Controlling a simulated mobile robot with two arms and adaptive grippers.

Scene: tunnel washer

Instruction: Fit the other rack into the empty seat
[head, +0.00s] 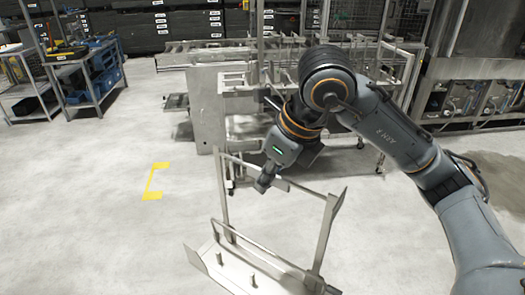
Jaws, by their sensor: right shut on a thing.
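A metal rack (327,238) with tall side posts, a top bar and a flat base with short pegs hangs in the lower middle of the head view. My right gripper (264,184) is shut on the rack's top bar, and the rack looks tilted. Its lower right edge runs out near the bottom of the frame. Behind it stands a large metal frame machine (207,105) with rails and upright bars. I cannot make out the empty seat, and my right arm hides part of the machine. My left gripper is not in view.
A yellow corner mark (152,182) lies on the open grey floor at left. A shelf cart (92,85) with blue bins stands at far left. Dark stacked crates (150,22) line the back. Steel cabinets (470,98) stand at right. The left floor is clear.

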